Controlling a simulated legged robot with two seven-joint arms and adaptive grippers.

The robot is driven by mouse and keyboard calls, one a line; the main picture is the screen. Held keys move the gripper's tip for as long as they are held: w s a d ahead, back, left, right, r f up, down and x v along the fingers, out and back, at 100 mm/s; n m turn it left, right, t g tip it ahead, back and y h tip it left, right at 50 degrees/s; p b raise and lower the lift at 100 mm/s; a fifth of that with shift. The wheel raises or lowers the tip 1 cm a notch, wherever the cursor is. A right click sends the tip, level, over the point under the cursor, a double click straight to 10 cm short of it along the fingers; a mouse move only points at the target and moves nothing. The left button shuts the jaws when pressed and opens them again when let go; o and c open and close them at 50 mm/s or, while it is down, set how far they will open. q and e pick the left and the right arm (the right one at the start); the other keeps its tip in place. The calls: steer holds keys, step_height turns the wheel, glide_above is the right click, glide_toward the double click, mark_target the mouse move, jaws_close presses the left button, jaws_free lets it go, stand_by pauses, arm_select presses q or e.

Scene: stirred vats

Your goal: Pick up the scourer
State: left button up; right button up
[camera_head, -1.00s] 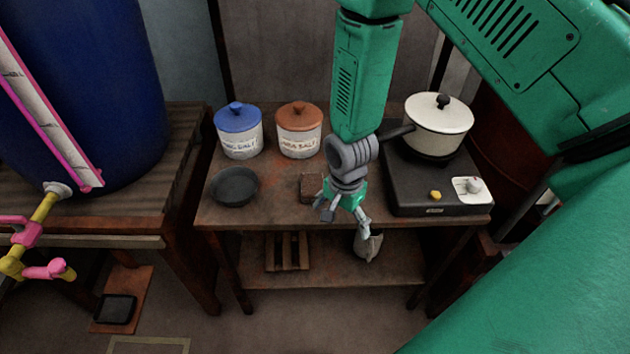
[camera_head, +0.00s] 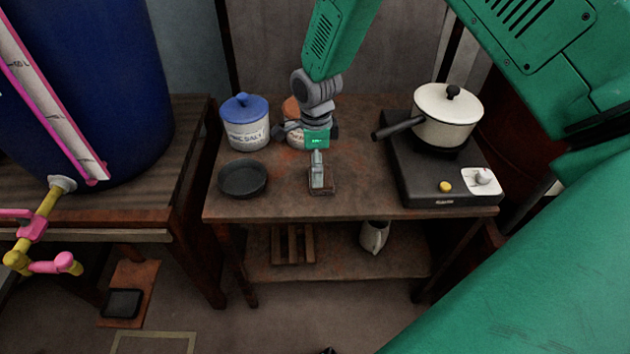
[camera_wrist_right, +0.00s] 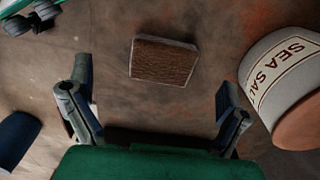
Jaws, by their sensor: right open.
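The scourer (camera_head: 321,191) is a small brown block lying flat near the front edge of the wooden table. In the right wrist view the scourer (camera_wrist_right: 163,60) has a coarse brown top and pale edges, with bare tabletop around it. My right gripper (camera_head: 317,178) is above the table, and its finger partly covers the scourer in the head view. In the wrist view my right gripper (camera_wrist_right: 158,108) has its two fingers spread wide with nothing between them, and the scourer lies beyond them.
A dark bowl (camera_head: 243,180) and blue-lidded jar (camera_head: 247,134) stand left of the scourer. The sea salt jar (camera_wrist_right: 286,84) is close by my right gripper. A hotplate (camera_head: 424,182) with a cream lidded pot (camera_head: 446,122) stands right. A jug (camera_head: 374,238) is on the lower shelf.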

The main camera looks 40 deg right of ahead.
mark_target(324, 174)
steer(key=d+f, duration=0.2)
steer(key=f, duration=0.1)
steer(key=shift+s+d, duration=0.1)
steer(key=shift+d, duration=0.15)
step_height(324, 174, down, 3)
steer(key=shift+f, duration=0.2)
steer(key=shift+a, duration=0.45)
steer(key=shift+a+r, duration=0.15)
steer(key=shift+a, duration=0.3)
steer(key=c, duration=0.4)
steer(key=shift+d, duration=0.15)
steer(key=c, duration=0.7)
steer(key=shift+s+d+f, duration=0.15)
steer(key=shift+d+f, duration=0.1)
steer(key=shift+d, duration=0.4)
steer(key=shift+a+r, duration=0.15)
steer(key=shift+r, duration=0.2)
steer(key=shift+c, duration=0.2)
step_height(324, 174, up, 9)
steer(key=shift+a+f, duration=0.1)
steer(key=shift+a, duration=0.05)
arm_select(q)
steer(key=shift+d+r, duration=0.5)
steer(key=shift+d, duration=0.35)
arm_select(e)
steer(key=shift+w+r, duration=0.2)
steer(key=shift+r, duration=0.15)
